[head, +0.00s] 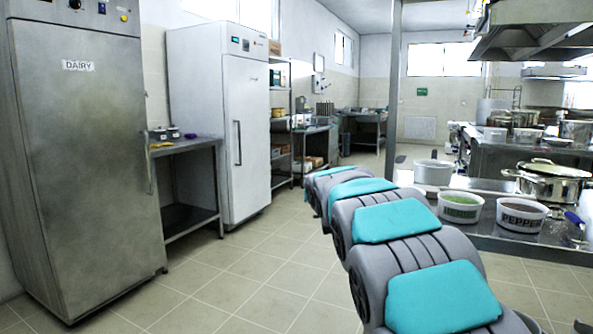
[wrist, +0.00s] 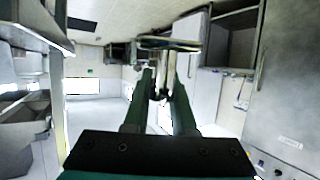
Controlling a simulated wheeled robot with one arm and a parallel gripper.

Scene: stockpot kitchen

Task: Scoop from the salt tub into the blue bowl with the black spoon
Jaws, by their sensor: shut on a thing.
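In the head view my arm reaches away across the floor and hides the gripper. I see no tub with a readable salt label, and no blue bowl. A white tub with green contents (head: 461,207) stands on the steel counter at the right.
The DAIRY fridge (head: 85,150) and a white fridge (head: 220,120) line the left. Floor between is clear.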

